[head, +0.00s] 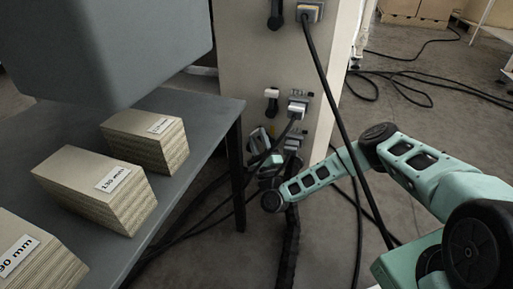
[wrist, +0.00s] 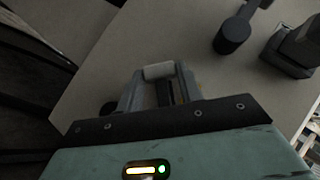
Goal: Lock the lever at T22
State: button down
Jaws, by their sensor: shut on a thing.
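The tan cabinet panel (head: 240,60) carries connectors and levers, and its small labels are too blurred to read T22 for certain. My gripper (head: 268,162) is low at the panel, at the end of my teal arm. In the wrist view my gripper (wrist: 160,85) is shut on a lever with a pale grey crossbar (wrist: 158,71). The bar lies across between the two grey fingers, close to the panel. The lever's base and whether it is latched are hidden.
A connector with a cable (head: 297,109) and a black handle with a white end (head: 271,100) sit above my gripper. A black cable hangs in front of my arm. The grey table (head: 200,103) with labelled board stacks (head: 100,185) stands left. Cables lie on the floor.

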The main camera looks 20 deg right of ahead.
jog(key=shift+m, duration=0.4)
jog(key=c, duration=0.9)
grip_release()
jog(key=shift+s, duration=0.1)
